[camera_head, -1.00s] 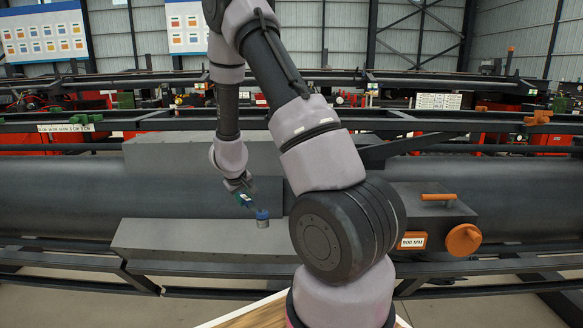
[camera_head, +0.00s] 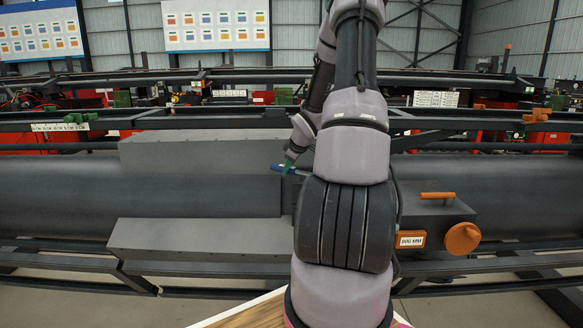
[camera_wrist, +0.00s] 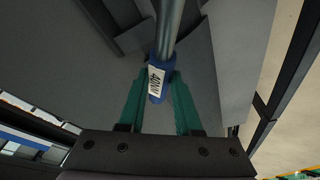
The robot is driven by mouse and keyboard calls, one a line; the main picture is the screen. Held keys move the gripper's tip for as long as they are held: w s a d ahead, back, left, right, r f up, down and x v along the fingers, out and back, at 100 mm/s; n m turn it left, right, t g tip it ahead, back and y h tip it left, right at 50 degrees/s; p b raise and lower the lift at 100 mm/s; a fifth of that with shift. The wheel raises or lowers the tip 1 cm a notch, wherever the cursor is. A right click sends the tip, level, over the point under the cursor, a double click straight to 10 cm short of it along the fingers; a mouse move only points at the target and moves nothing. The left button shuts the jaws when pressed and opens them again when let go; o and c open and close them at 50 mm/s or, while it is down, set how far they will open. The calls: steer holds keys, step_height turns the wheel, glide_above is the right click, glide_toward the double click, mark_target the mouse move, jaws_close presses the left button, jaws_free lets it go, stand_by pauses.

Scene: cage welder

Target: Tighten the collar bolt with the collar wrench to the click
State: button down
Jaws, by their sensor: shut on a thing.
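The collar wrench (camera_wrist: 168,32) has a grey metal shaft and a blue grip with a white 40NM label. My gripper (camera_wrist: 158,84) has green fingers shut on the blue grip, and the shaft runs away toward the top of the wrist view. In the head view my gripper (camera_head: 289,163) is small and partly behind my arm, at the right end of the upper grey block. A blue bit of the wrench (camera_head: 284,170) shows just left of it. I cannot make out the collar bolt or whether the wrench touches anything.
A large grey pipe (camera_head: 60,195) runs across the view with grey blocks (camera_head: 200,238) in front. A box with a 900 MM label (camera_head: 411,239) and an orange knob (camera_head: 462,239) sits right of my arm. Dark rails (camera_head: 60,262) cross below.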

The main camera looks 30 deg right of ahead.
steer(key=shift+s+d+r, duration=0.15)
steer(key=shift+s+d, duration=0.1)
steer(key=shift+d, duration=0.25)
steer(key=shift+s+f, duration=0.1)
steer(key=shift+f, duration=2.8)
steer(key=shift+f, duration=0.6)
stand_by(0.7)
stand_by(3.3)
